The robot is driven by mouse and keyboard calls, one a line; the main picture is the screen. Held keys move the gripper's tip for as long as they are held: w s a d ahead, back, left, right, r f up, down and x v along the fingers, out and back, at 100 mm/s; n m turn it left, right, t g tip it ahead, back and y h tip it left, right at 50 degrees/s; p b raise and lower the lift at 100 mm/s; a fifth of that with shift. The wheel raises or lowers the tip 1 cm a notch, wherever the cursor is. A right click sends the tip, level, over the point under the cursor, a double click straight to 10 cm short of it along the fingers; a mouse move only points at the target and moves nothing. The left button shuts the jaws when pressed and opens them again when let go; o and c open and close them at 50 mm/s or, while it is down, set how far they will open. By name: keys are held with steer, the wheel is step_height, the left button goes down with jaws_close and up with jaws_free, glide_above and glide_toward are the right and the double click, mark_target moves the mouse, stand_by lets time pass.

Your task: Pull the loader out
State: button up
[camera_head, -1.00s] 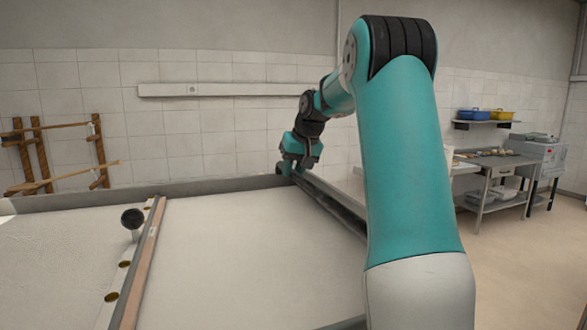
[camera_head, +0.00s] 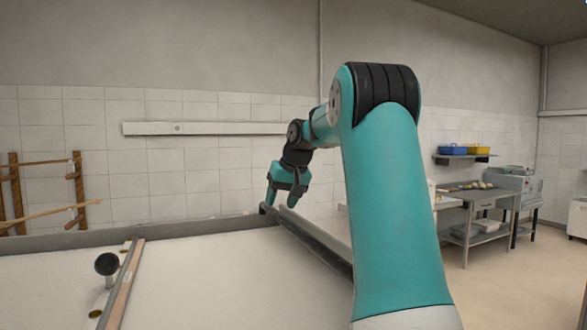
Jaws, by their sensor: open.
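The loader (camera_head: 220,275) is a wide, pale flat bed in a grey metal frame, filling the lower left of the head view. Its grey right side rail (camera_head: 318,245) runs from the far right corner toward me and passes behind my arm. My gripper (camera_head: 281,204) is at that far corner, pointing down, with its fingers spread. The fingertips are at the rail's far end; I cannot tell whether they touch it. Nothing shows held between them. The loader's near edge is out of view.
A wooden bar (camera_head: 122,285) and a dark round knob (camera_head: 107,264) are on the left of the bed. A wooden rack (camera_head: 45,190) stands against the tiled wall. At right are a metal table (camera_head: 480,195) and a shelf with blue and yellow bins (camera_head: 465,151). Floor at right is clear.

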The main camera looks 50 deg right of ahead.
steer(key=p+v, duration=0.4)
steer(key=v, duration=1)
steer(key=shift+r, duration=0.2)
steer(key=shift+s, duration=0.1)
